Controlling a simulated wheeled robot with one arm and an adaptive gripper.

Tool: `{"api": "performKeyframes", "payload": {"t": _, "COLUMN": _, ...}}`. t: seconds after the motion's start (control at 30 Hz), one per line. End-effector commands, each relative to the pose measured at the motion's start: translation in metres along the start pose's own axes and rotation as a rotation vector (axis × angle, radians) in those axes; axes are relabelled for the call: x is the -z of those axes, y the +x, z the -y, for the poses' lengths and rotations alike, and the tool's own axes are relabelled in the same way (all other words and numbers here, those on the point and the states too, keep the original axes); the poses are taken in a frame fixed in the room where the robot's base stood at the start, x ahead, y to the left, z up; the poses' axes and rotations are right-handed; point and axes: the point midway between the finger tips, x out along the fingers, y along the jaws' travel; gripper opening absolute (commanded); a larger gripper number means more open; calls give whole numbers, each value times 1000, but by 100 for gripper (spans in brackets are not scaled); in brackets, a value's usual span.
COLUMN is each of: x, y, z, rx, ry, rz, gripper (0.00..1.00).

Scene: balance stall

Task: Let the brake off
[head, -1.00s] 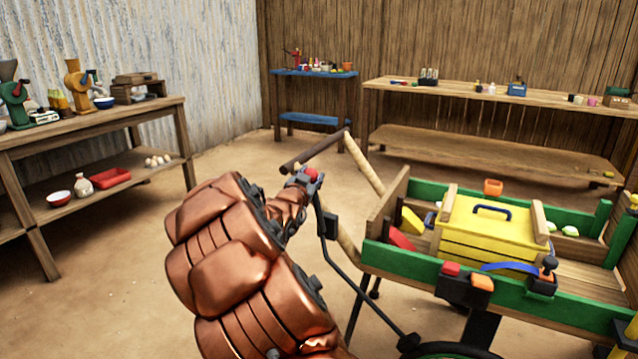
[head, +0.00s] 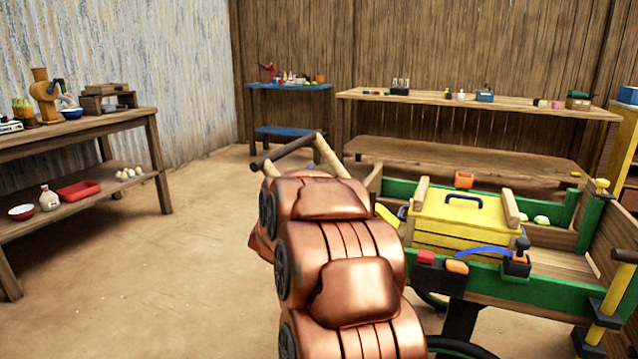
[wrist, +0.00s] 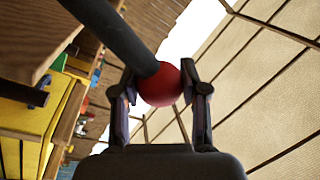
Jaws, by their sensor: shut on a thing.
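The brake lever (wrist: 118,38) is a dark rod with a red ball knob (wrist: 160,86) at its end, seen in the wrist view. My gripper (wrist: 160,80) is shut on the red knob, with one finger on each side of it. In the head view my copper-coloured arm hides the gripper, the knob and the lever. The handcart (head: 490,285) has green and wooden sides and stands at the right, with its wooden handle (head: 283,152) beyond my arm.
A yellow box (head: 462,215) with a blue handle sits in the cart. A wooden shelf table (head: 85,128) stands at the left. A blue table (head: 288,88) and a long bench (head: 470,102) stand at the back. The floor between the left table and my arm is clear.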

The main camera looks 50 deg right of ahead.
Motion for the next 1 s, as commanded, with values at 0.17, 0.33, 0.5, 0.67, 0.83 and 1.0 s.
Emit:
{"api": "performKeyframes", "payload": {"t": 0.17, "x": 0, "y": -3, "z": -1, "rx": 9, "ry": 40, "rz": -1, "gripper": 0}}
{"api": "performKeyframes", "payload": {"t": 0.33, "x": 0, "y": -4, "z": -2, "rx": 9, "ry": 52, "rz": -1, "gripper": 0}}
{"api": "performKeyframes", "payload": {"t": 0.5, "x": 1, "y": -4, "z": -4, "rx": 7, "ry": 53, "rz": -2, "gripper": 0}}
{"api": "performKeyframes", "payload": {"t": 0.67, "x": 1, "y": -4, "z": -5, "rx": 4, "ry": 52, "rz": -3, "gripper": 0}}
{"api": "performKeyframes", "payload": {"t": 0.83, "x": 1, "y": -4, "z": -5, "rx": 4, "ry": 51, "rz": -3, "gripper": 60}}
{"api": "performKeyframes", "payload": {"t": 1.0, "x": 1, "y": -4, "z": -5, "rx": 5, "ry": 50, "rz": -3, "gripper": 69}}
